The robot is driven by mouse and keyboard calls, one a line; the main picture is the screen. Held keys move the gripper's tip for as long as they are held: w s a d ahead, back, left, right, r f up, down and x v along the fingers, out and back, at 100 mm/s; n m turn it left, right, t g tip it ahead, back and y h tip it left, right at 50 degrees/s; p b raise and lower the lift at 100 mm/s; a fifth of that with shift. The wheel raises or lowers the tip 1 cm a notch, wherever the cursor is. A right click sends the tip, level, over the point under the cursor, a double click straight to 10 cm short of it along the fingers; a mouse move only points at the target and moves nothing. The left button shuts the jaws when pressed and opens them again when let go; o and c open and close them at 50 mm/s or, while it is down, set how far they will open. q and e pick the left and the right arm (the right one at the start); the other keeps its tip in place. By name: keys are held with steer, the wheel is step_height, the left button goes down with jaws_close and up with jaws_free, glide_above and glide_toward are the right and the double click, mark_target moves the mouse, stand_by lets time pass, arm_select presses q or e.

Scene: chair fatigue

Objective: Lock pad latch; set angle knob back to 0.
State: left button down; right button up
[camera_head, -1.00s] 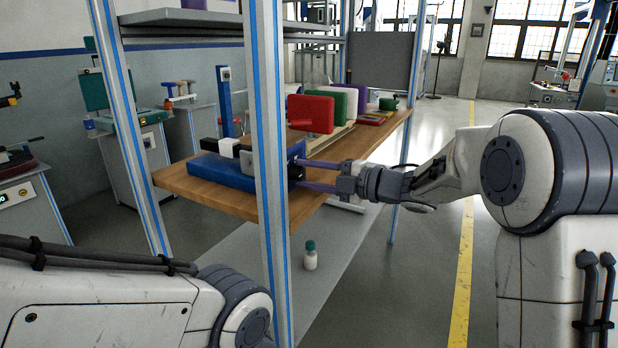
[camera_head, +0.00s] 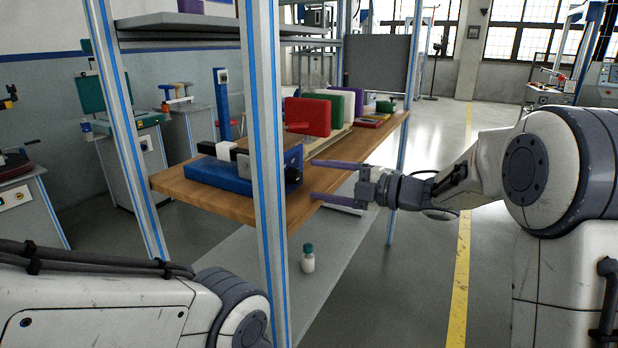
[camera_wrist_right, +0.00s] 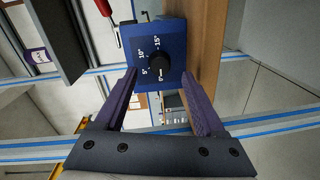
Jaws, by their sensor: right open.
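The blue fixture (camera_head: 222,176) stands on the wooden bench, partly hidden by a striped post. Its blue end panel (camera_wrist_right: 137,41) carries the black angle knob (camera_wrist_right: 159,61) and white marks from 0° to 15°. The knob's pointer seems to face the 0° mark. A black-and-white bar (camera_head: 229,151) lies across the fixture; I cannot tell whether it is the pad latch or whether it is locked. My right gripper (camera_head: 313,179) is open and empty, its purple fingers apart from the panel. In the right wrist view the knob shows beyond the fingers. My left gripper is out of view.
The striped post (camera_head: 268,130) rises in front of the fixture. Red (camera_head: 308,117), green and purple pads stand farther back on the wooden bench (camera_head: 222,206). A small bottle (camera_head: 308,259) stands on the lower shelf.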

steer(key=v, duration=0.6)
steer(key=shift+d, duration=0.15)
steer(key=shift+s, duration=0.1)
